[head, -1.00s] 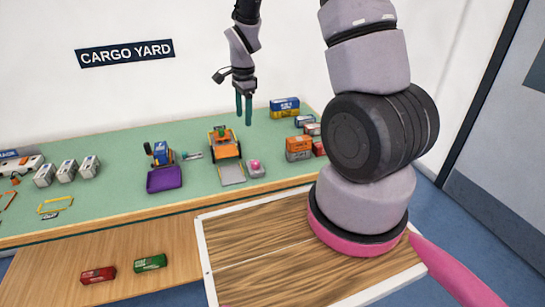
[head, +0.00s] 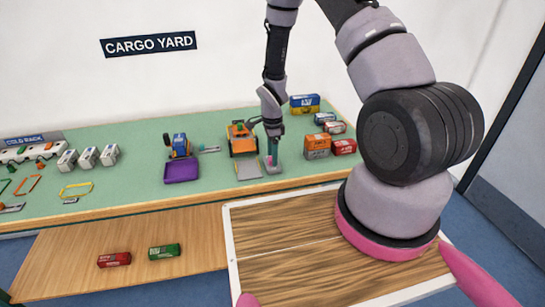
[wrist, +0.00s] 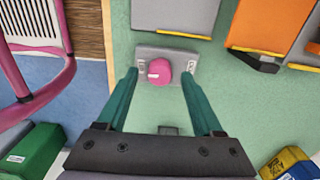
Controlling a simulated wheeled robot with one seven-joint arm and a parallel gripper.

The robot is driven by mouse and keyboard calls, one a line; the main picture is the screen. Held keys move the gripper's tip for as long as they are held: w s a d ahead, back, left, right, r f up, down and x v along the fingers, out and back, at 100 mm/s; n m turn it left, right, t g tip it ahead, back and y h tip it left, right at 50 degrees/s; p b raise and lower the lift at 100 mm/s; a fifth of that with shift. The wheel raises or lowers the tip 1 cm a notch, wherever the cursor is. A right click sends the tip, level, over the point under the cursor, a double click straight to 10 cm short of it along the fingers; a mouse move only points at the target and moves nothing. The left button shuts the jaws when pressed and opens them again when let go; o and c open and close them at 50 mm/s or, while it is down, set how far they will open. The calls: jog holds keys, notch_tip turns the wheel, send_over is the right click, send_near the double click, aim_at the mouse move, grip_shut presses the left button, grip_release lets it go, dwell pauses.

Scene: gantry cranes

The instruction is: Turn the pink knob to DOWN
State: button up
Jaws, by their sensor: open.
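The pink knob (wrist: 160,71) sits on a small grey base (wrist: 172,54) on the green table; its white mark lies at the left side of the knob in the wrist view. Small labels are at the base's left and right ends, too small to read surely. My gripper (wrist: 158,74) is open, with one green finger on each side of the knob and gaps between fingers and knob in the wrist view. In the head view my gripper (head: 272,158) points down at the base (head: 273,169), and the knob (head: 267,160) is partly hidden by the fingers.
An orange crane (head: 242,140) with a grey plate (head: 248,170) stands just left of the knob base. A blue crane (head: 178,146) with a purple tray (head: 182,171) is farther left. Orange and red containers (head: 317,147) stand to the right.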

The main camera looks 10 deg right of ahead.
jog(key=shift+f, duration=0.6)
grip_shut()
